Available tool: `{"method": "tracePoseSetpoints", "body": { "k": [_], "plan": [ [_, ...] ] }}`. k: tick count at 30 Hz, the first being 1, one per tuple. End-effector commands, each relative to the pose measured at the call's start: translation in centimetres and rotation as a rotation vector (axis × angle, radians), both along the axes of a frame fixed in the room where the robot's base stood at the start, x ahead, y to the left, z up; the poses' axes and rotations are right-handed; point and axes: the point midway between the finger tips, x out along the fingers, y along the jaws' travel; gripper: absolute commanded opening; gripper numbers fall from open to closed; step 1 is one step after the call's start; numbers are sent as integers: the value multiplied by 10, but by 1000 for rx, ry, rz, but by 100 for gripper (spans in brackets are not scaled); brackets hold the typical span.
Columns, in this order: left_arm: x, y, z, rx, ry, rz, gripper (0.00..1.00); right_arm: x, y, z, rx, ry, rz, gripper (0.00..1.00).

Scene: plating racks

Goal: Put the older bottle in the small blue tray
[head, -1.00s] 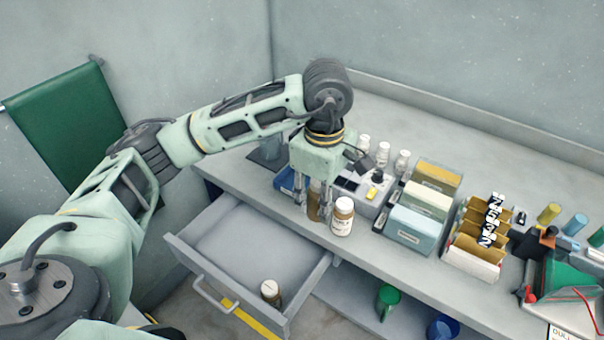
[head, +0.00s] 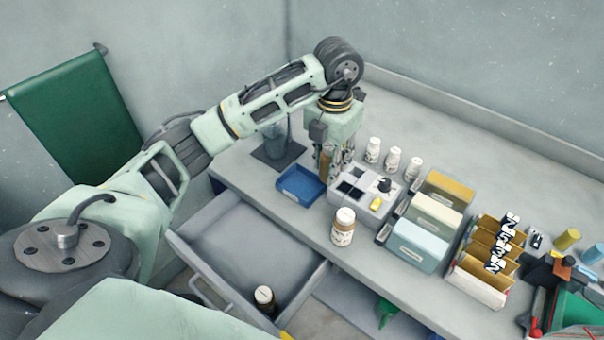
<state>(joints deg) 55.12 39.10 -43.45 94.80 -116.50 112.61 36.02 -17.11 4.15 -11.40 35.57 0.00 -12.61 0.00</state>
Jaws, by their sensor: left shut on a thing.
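My left gripper (head: 333,165) is above the back of the counter, just right of and behind the small blue tray (head: 289,196). It is shut on a brown bottle (head: 326,160), which is partly hidden by the fingers; its label cannot be read. The blue tray looks empty. A second brown bottle (head: 343,228) with a white cap and pale label stands upright near the counter's front edge. A third bottle (head: 264,298) with a pale cap stands in the open drawer. My right gripper is not in view.
A grey-white block (head: 352,208) with dark openings stands right of the tray. Several white bottles (head: 372,150) stand behind it. File boxes (head: 414,246) fill the counter farther right. A dark stand (head: 278,150) is behind the tray. The open drawer (head: 235,240) juts out in front.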

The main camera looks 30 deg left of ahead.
Motion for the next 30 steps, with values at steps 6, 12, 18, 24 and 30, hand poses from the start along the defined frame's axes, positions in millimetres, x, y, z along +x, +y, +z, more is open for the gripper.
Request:
{"method": "tracePoseSetpoints", "body": {
  "k": [6, 12, 18, 24, 30],
  "plan": [
    [-3, 51, -25, 2, 3, 4, 4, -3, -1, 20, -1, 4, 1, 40],
    [-2, 73, -41, 1, -1, -1, 4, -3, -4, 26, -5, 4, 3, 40],
    [-4, 75, -61, 0, 3, -3, 4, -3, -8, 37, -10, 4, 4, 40],
    [-2, 75, -82, 0, -2, -4, 4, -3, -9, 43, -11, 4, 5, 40],
    [-2, 75, -83, 0, -3, -4, 4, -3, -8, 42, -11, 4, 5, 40]
  ]
}}
